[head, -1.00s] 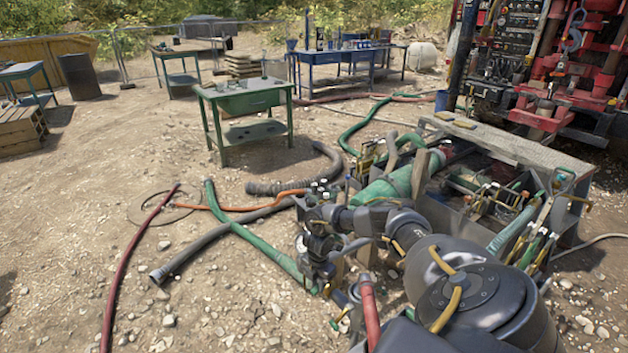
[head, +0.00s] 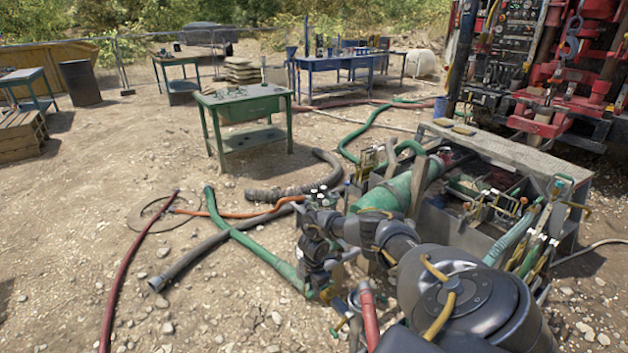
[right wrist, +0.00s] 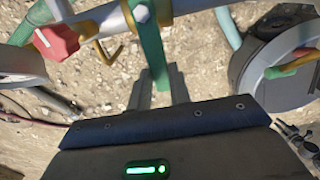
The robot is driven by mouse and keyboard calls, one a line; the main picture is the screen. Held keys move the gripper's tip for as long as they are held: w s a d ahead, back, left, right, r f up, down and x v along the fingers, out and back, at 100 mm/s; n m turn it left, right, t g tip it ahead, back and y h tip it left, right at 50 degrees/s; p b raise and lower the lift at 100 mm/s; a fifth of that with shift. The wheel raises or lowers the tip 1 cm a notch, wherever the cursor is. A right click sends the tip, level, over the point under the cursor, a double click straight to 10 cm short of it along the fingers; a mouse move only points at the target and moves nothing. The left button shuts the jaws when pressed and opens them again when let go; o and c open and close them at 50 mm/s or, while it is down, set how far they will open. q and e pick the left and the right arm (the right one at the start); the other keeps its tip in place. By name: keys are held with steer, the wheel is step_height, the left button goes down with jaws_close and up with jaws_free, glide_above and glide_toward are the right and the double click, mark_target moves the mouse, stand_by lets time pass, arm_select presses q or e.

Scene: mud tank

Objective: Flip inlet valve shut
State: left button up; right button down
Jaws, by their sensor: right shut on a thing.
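A flat green lever (right wrist: 153,50) hangs from a grey pipe fitting (right wrist: 115,18) at the top of the right wrist view; it looks like the inlet valve's handle. My right gripper (right wrist: 158,88) is shut on its lower end, with one grey finger on each side. In the head view my right gripper (head: 318,292) points down in front of the mud tank (head: 440,228), at its near left corner. There my own arm hides most of the valve. My left gripper is not in view.
A red fitting (right wrist: 57,40) and a yellow bent lever (right wrist: 112,50) sit left of the green lever. A round grey part (right wrist: 275,75) with another handle lies to the right. A red hose (head: 369,318) rises close to my arm. Hoses cross the gravel at left.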

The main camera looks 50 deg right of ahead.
steer(key=c, duration=1.3)
jaws_free()
arm_select(q)
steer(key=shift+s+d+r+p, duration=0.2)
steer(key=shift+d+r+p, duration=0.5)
steer(key=shift+p, duration=0.1)
arm_select(e)
step_height(320, 180, up, 11)
steer(key=shift+f, duration=0.1)
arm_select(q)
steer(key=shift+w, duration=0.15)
